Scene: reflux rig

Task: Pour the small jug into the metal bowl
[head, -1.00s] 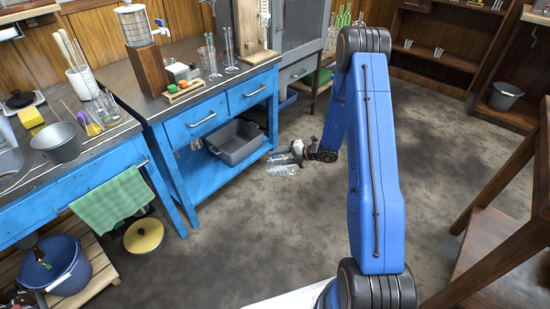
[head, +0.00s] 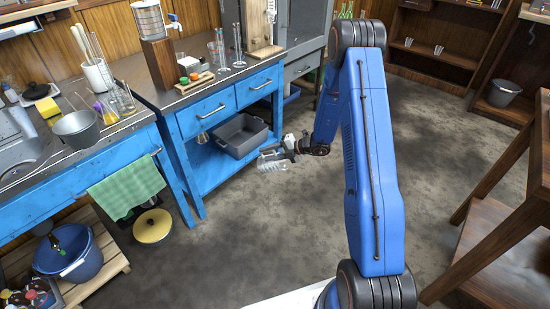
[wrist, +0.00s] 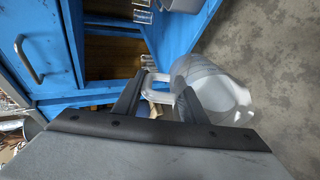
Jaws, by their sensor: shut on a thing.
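My gripper (head: 289,149) is shut on the handle of a small clear jug (head: 272,161), held in the air over open floor in front of the blue workbench. In the wrist view my gripper (wrist: 157,92) has its fingers either side of the pale handle, and the jug body (wrist: 215,90) is to the right. I cannot tell what is in the jug. A grey metal bowl (head: 78,130) stands on the left worktop near its front edge, well to the left of my gripper.
Glass flasks (head: 108,110) stand just right of the bowl, and a yellow sponge (head: 47,107) lies behind it. A green towel (head: 127,187) hangs on the front rail. A grey tub (head: 240,135) sits on the bench's lower shelf. The floor (head: 240,240) in front is clear.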

